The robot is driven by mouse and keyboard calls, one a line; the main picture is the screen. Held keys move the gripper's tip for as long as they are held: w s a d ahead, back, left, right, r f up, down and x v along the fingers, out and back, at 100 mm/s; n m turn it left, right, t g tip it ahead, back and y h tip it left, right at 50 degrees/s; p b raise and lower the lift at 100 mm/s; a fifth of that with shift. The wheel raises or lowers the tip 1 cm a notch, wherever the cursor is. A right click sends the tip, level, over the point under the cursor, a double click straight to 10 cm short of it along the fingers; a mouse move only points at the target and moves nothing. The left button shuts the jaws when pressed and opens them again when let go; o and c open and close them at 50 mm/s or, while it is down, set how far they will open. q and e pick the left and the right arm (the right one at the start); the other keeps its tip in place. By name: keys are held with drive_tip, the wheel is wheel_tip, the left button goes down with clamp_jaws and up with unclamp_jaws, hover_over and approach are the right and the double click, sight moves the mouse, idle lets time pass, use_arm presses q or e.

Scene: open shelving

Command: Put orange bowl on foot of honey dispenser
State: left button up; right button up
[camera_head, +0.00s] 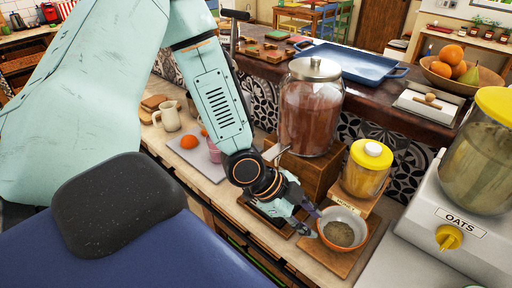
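The orange bowl (323,239) has a pale inside and holds something dark and grainy. It is right of centre, over the wooden foot (376,243) of the honey dispenser. Whether it rests on the foot or hangs just above it I cannot tell. The honey dispenser (362,180) is a yellow-lidded jar on a wooden stand behind the bowl. My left gripper (315,222) is at the bowl's left rim, its fingertips close to or touching it. Whether the fingers are closed on the rim is unclear. My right gripper is not in view.
A large brown-filled jar (310,112) on a wooden block stands behind my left gripper. The oats dispenser (460,215) is close on the right. A dark tray (268,218) lies left of the bowl. A board (207,166) with an orange and a pink cup is farther left.

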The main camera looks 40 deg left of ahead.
use_arm(q)
drive_tip(key=s+a+f+n+g+y, duration=0.2)
drive_tip(key=s+f+n, duration=0.5)
drive_tip(key=s, duration=0.4)
drive_tip(key=s+a+f+n+g+y, duration=0.1)
drive_tip(key=s+f+n+g+y, duration=0.2)
drive_tip(key=s+f+n, duration=0.4)
drive_tip(key=s+n+y, duration=0.1)
drive_tip(key=s, duration=0.3)
drive_tip(key=shift+s+a+f, duration=0.2)
drive_tip(key=shift+a+f, duration=0.1)
drive_tip(key=shift+a, duration=0.1)
drive_tip(key=shift+w+d, duration=0.1)
drive_tip(key=shift+w, duration=0.05)
drive_tip(key=shift+c, duration=0.5)
